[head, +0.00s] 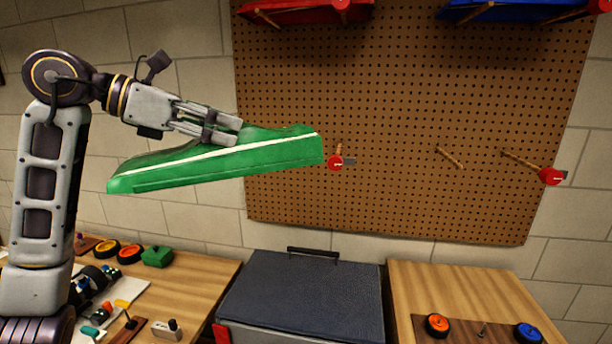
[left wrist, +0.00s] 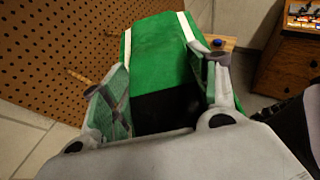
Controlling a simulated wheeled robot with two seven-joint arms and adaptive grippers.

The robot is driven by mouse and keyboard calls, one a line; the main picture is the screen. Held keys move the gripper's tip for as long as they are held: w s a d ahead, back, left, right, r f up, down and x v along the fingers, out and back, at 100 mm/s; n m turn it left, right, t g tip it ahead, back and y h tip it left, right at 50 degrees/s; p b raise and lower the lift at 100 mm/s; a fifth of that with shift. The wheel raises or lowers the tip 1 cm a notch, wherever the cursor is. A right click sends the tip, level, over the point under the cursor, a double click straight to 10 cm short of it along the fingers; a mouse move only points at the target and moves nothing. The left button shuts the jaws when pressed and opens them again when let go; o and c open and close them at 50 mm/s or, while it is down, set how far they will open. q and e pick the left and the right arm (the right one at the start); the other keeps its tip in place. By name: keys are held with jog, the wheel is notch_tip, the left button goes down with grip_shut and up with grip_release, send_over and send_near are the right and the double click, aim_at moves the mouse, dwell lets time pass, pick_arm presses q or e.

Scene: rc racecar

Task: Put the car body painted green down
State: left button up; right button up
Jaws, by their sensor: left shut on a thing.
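The green car body (head: 225,162) with a white stripe is held in the air in front of the pegboard, its right end slightly higher than its left. My left gripper (head: 222,128) is shut on its upper edge. In the left wrist view the green car body (left wrist: 160,55) lies between the two fingers of my left gripper (left wrist: 165,95), with a dark area of it below. My right gripper is not in view.
The pegboard (head: 400,130) has pegs with red ends (head: 550,176), with red (head: 305,12) and blue (head: 520,10) bodies hung above. Below are a cluttered left table (head: 200,280), a dark lidded box (head: 305,300) and a right table (head: 450,280) with wheels.

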pick_arm(q)
jog(key=w+a+f+n+t+y, duration=0.1)
jog(key=a+f, duration=0.2)
jog(key=f, duration=0.9)
jog(key=w+a+f+n+t, duration=0.1)
jog(key=a+f, duration=0.2)
jog(key=f, duration=1)
jog(key=s+f, duration=0.3)
jog(key=f, duration=0.6)
jog(key=s+f, duration=0.3)
jog(key=f, duration=0.7)
jog(key=shift+s+a, duration=0.3)
jog(key=shift+a, duration=0.05)
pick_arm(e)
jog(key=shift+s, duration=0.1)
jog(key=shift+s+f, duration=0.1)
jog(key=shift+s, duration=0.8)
